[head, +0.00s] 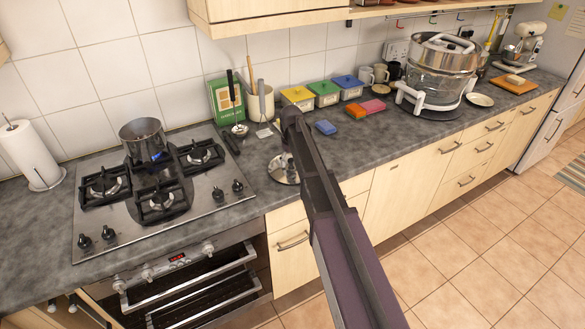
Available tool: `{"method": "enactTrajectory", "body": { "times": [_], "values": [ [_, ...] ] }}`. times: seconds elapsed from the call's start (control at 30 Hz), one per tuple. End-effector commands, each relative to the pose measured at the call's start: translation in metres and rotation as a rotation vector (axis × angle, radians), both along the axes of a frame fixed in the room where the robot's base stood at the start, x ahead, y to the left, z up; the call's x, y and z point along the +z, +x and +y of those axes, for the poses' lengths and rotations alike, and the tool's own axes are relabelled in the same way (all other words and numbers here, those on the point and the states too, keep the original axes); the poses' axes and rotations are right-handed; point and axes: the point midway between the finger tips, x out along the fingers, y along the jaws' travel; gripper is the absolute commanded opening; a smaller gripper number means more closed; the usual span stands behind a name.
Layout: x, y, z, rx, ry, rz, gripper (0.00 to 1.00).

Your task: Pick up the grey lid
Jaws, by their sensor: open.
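The grey lid (281,170) lies on the dark countertop, right of the hob and near the counter's front edge. It looks round and metallic, with a raised part near its middle. My arm crosses the picture from the bottom and covers the lid's right side. My gripper (292,142) is at the far end of the arm, above and close to the lid in the picture. It is open. Its fingers are dark and hard to make out, and I cannot tell whether they touch the lid. I see nothing held.
A metal pot (143,141) stands on the gas hob (100,217). Behind the lid are a utensil holder (262,104), a green book (226,100) and a ladle (239,129). Sponges (325,127) and a large glass-sided pot (440,75) are to the right. Wall cupboards hang above.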

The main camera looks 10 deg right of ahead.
Motion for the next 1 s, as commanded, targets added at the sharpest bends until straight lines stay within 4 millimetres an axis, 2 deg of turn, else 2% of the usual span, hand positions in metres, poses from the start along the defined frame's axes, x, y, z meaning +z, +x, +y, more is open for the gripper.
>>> {"method": "enactTrajectory", "body": {
  "times": [0.17, 0.27, 0.43, 0.47, 1.0],
  "values": [
    [0.0, 0.0001, 0.0001, 0.0, 0.0, 0.0, 0.78],
    [0.0, 0.0001, 0.0001, 0.0, 0.0, 0.0, 0.54],
    [0.0, 0.0, 0.0002, 0.0, 0.0, 0.0, 0.04],
    [-0.0001, -0.0001, 0.0002, 0.0, 0.0, 0.0, 0.0],
    [0.0048, 0.0001, 0.0004, 0.001, 0.0, 0.0, 0.0]
  ]
}}
